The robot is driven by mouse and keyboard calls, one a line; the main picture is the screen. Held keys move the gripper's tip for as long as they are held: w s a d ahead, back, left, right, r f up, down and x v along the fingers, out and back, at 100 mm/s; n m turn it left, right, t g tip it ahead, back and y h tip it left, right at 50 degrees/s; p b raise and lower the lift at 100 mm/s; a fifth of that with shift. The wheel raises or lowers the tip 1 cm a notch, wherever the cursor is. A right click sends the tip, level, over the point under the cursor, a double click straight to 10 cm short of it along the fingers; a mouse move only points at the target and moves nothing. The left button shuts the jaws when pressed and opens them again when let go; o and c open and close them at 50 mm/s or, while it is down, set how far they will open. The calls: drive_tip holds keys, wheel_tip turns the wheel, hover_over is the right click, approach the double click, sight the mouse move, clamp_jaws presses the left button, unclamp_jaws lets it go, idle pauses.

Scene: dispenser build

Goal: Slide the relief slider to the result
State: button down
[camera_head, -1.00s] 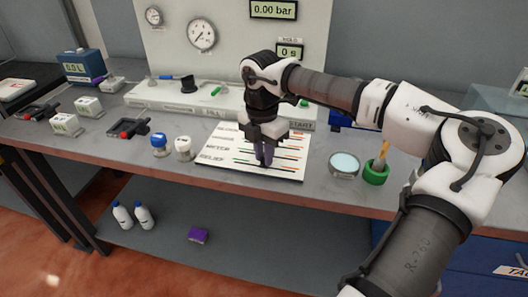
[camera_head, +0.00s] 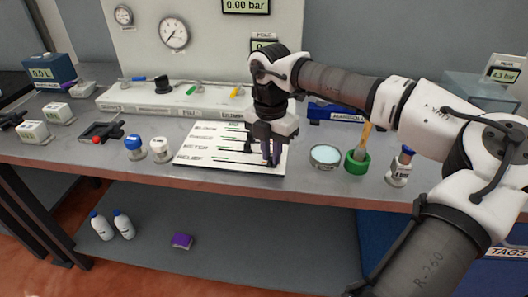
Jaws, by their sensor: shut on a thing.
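The white slider board (camera_head: 205,134) lies on the bench, with several labelled rows of dark tracks. The RELIEF label (camera_head: 190,158) is on its front row. My gripper (camera_head: 270,161) points down over the right end of the board's front rows. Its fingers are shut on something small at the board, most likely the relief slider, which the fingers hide. Small green marks show along the tracks left of the fingers.
Blue-capped and white-capped jars (camera_head: 134,149) stand left of the board. A round dish (camera_head: 325,155), a green cup (camera_head: 357,162) and a blue-topped bottle (camera_head: 401,166) stand to its right. A gauge panel (camera_head: 205,60) is behind. The bench front edge is close.

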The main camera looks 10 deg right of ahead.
sight(271, 157)
drive_tip(key=shift+d, duration=0.15)
drive_tip(key=c, duration=1.3)
unclamp_jaws()
drive_tip(key=shift+d, duration=0.15)
drive_tip(key=shift+c, duration=0.2)
drive_tip(key=shift+r, duration=0.1)
wheel_tip(271, 157, up, 14)
drive_tip(key=b, duration=0.1)
drive_tip(key=shift+w+a, duration=0.15)
drive_tip(key=shift+a, duration=0.15)
